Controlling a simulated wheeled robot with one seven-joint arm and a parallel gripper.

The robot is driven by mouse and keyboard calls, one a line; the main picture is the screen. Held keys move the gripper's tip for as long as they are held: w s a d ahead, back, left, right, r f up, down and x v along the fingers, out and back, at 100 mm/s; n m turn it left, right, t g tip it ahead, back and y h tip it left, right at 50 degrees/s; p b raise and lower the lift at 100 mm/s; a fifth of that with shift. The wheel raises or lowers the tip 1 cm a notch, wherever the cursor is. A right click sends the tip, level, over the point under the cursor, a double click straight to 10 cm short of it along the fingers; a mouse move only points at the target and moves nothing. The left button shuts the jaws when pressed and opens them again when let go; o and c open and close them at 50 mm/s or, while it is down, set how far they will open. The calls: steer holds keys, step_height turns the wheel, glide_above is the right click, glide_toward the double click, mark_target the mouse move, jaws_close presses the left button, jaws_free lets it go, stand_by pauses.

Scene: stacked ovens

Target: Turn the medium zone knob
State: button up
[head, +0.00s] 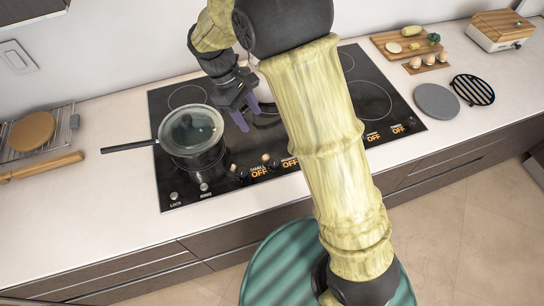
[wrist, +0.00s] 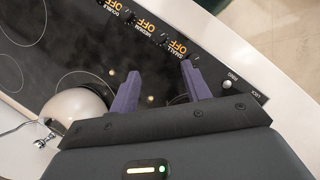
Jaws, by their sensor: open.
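The medium zone knob (wrist: 163,38) is a small black knob on the cooktop's front strip, beside an orange OFF label marked MEDIUM (wrist: 147,28). It also appears to show in the head view (head: 268,161), just left of my arm. My gripper (head: 250,121) is open and empty, its two purple fingers over the black cooktop (head: 188,96), behind the knob row. In the wrist view my gripper (wrist: 160,69) points towards the row, with the medium knob ahead of the gap between the fingertips. The fingers appear apart from the knob.
The small zone knob (wrist: 188,55) and double zone knob (wrist: 131,18) flank it closely. A lidded pot (head: 191,135) stands left of my gripper, its handle pointing left. A white rounded object (wrist: 75,110) lies beside one finger in the wrist view. Part of the cooktop is hidden by my arm.

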mark_target(274, 161)
steer(key=shift+f, duration=0.15)
steer(key=p+x, duration=0.2)
steer(key=x, duration=1.5)
steer(key=shift+p, duration=0.3)
steer(key=c, duration=1)
